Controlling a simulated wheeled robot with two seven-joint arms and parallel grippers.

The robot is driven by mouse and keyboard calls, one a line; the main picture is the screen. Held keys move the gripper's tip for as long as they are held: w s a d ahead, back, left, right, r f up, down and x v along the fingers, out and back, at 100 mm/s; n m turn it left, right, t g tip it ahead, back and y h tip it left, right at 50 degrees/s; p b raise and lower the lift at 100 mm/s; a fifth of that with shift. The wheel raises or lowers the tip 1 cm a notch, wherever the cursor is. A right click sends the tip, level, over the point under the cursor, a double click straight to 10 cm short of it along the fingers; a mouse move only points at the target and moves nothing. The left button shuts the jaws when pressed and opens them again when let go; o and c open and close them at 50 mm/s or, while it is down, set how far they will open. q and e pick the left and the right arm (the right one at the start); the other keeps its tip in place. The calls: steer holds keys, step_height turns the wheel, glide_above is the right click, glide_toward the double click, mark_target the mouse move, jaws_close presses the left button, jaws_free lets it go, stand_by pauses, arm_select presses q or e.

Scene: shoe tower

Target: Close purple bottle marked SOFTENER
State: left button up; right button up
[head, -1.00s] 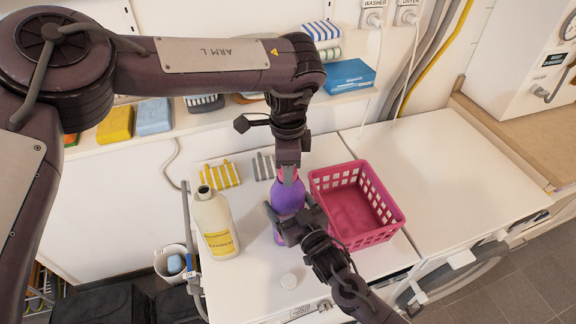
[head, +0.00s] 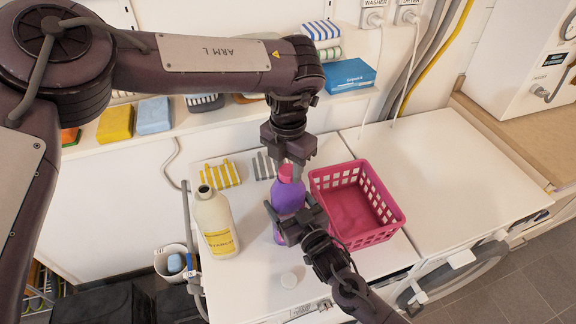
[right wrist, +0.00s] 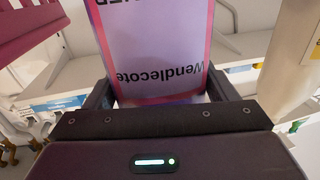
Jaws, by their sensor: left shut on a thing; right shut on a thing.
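The purple bottle (head: 287,199) stands upright on the white washer top, with a pink cap (head: 286,173) at its top. My left gripper (head: 289,168) points down from above, shut on the pink cap. My right gripper (head: 286,222) comes from the front right and is shut on the bottle's body. In the right wrist view the bottle's label (right wrist: 152,50) sits between my fingers, upside down, reading "Wendlecote" with part of another word cut off at the top. I cannot tell whether the cap is fully seated.
A cream bottle (head: 214,222) with a yellow label and open neck stands to the left. A white round cap (head: 289,280) lies in front. A pink basket (head: 392,228) stands close on the right. The dryer top (head: 450,175) is clear.

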arm_select(q)
steer(key=m, duration=0.3)
arm_select(e)
steer(key=shift+s+a, duration=0.1)
steer(key=shift+a, duration=0.05)
arm_select(q)
steer(key=o, duration=1.2)
steer(key=shift+c, duration=0.2)
step_height(320, 180, up, 12)
arm_select(e)
steer(key=o, duration=1.9)
steer(key=shift+s+d+f, duration=0.15)
steer(key=shift+s+d, duration=0.25)
arm_select(q)
step_height(320, 180, down, 2)
steer(key=b, duration=0.2)
steer(key=shift+f+b, duration=0.25)
steer(key=shift+b, duration=0.05)
arm_select(e)
steer(key=v, duration=0.6)
steer(key=shift+s+d, duration=0.2)
steer(key=shift+s, duration=0.1)
